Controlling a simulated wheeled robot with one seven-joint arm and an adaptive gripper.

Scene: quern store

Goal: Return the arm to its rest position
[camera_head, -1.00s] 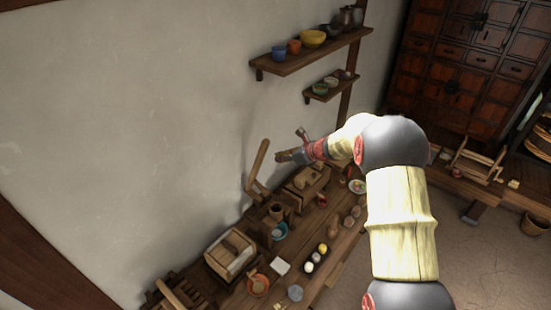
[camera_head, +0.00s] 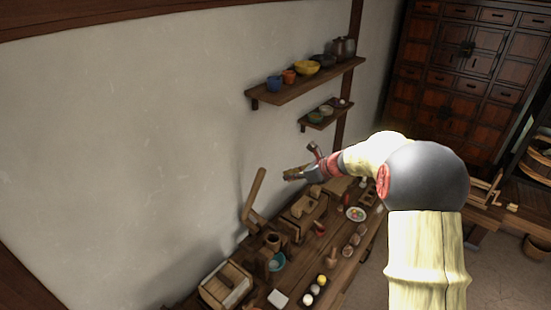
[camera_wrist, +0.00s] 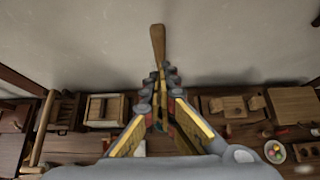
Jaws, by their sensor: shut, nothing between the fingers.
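My gripper (camera_head: 288,176) is raised above the wooden workbench (camera_head: 335,268), near the pale wall, and points left in the head view. In the wrist view my gripper (camera_wrist: 160,82) has its fingertips together with nothing between them. My arm bends at a dark joint at the right of the head view and hides part of the bench. A long wooden handle (camera_head: 255,195) rises from the bench left of my gripper. In the wrist view the handle (camera_wrist: 158,45) stands beyond the fingertips; I cannot tell the gap.
Two wall shelves (camera_head: 310,80) hold bowls and pots above my gripper. A wooden box (camera_head: 226,286), a teal bowl (camera_head: 277,262) and a plate of colourful pieces (camera_head: 355,214) sit on the bench. A dark cabinet (camera_head: 455,60) stands behind. The wall at left is bare.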

